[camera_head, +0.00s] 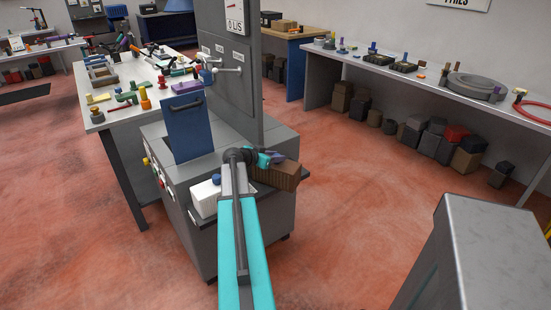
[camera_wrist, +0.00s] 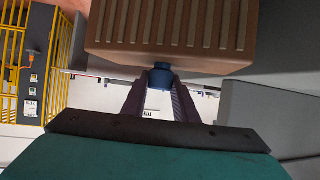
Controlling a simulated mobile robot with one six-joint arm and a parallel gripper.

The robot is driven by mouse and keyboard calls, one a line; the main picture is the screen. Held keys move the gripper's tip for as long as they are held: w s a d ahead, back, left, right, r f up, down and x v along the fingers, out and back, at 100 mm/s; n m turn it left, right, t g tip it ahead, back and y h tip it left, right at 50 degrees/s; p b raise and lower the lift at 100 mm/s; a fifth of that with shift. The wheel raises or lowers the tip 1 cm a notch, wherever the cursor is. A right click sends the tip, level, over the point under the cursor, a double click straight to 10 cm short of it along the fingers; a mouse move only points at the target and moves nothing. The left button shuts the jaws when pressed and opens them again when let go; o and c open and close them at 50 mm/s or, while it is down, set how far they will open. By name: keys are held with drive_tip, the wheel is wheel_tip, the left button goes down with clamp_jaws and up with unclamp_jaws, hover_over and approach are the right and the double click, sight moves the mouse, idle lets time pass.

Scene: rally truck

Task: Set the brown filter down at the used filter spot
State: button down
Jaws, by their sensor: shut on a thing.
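The brown filter (camera_head: 277,176) is a ribbed brown block at the right part of the grey machine's front. In the wrist view, the brown filter (camera_wrist: 170,32) fills the top, with a blue knob (camera_wrist: 160,78) on its near face. My gripper (camera_head: 272,158) is shut on that knob; its dark fingers also show in the wrist view (camera_wrist: 160,95). A white filter (camera_head: 205,197) with a blue knob sits on the left part of the machine's front ledge. I cannot tell whether the brown filter touches the ledge. No marking for the used filter spot is readable.
The grey machine (camera_head: 240,235) has a raised blue flap (camera_head: 186,127) and a tall panel (camera_head: 228,60) behind my gripper. A workbench with tools (camera_head: 115,125) stands left. A long bench (camera_head: 430,85) runs right. Red floor is open between.

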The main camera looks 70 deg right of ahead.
drive_tip(key=c, duration=1.4)
unclamp_jaws()
drive_tip(key=shift+a, duration=0.1)
drive_tip(key=b+v, duration=0.2)
drive_tip(key=v, duration=1)
